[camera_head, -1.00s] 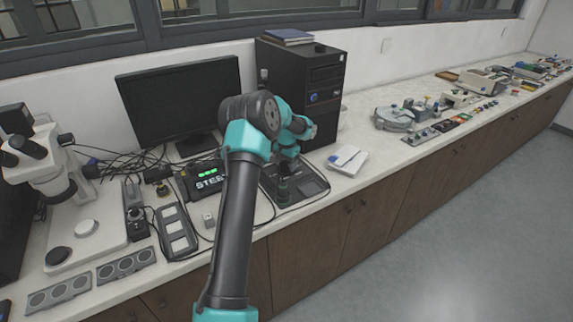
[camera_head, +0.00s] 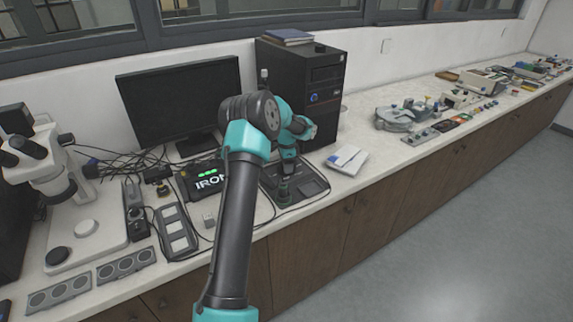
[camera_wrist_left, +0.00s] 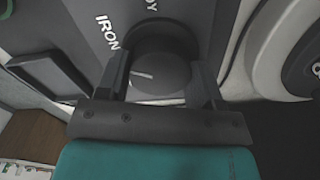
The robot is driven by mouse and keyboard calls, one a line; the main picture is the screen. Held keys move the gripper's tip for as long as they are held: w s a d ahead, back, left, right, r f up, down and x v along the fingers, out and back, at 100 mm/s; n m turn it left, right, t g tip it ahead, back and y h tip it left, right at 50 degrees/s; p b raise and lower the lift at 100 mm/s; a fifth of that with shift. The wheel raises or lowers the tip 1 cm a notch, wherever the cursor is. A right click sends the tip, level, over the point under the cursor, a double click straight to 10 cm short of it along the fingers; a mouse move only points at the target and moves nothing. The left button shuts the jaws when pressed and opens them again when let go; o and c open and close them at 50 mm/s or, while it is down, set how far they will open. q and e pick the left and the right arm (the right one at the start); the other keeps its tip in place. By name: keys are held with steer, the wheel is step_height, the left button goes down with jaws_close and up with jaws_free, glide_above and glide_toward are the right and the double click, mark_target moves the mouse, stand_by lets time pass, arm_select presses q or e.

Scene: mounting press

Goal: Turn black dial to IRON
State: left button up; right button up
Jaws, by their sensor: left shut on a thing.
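The black dial (camera_wrist_left: 160,80) sits between the two fingers of my left gripper (camera_wrist_left: 163,72) in the left wrist view. The gripper is shut on it. A white mark on the dial points to the left in that view. The word IRON (camera_wrist_left: 108,32) is printed on the grey panel near the upper left of the dial. In the head view my left gripper (camera_head: 284,190) is low over the dark panel (camera_head: 312,184), and the dial is mostly hidden. The display box (camera_head: 202,180) reads IRON, its end partly covered by my arm. My right gripper is not in view.
A monitor (camera_head: 180,95) and a black computer tower (camera_head: 300,85) stand behind. A white and blue booklet (camera_head: 346,159) lies right of the panel. A microscope (camera_head: 45,165), cables and grey trays fill the left.

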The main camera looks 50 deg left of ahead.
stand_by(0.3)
arm_select(q)
steer(key=o, duration=0.9)
step_height(320, 180, up, 17)
steer(key=shift+r, duration=0.2)
steer(key=shift+d, duration=0.1)
stand_by(0.4)
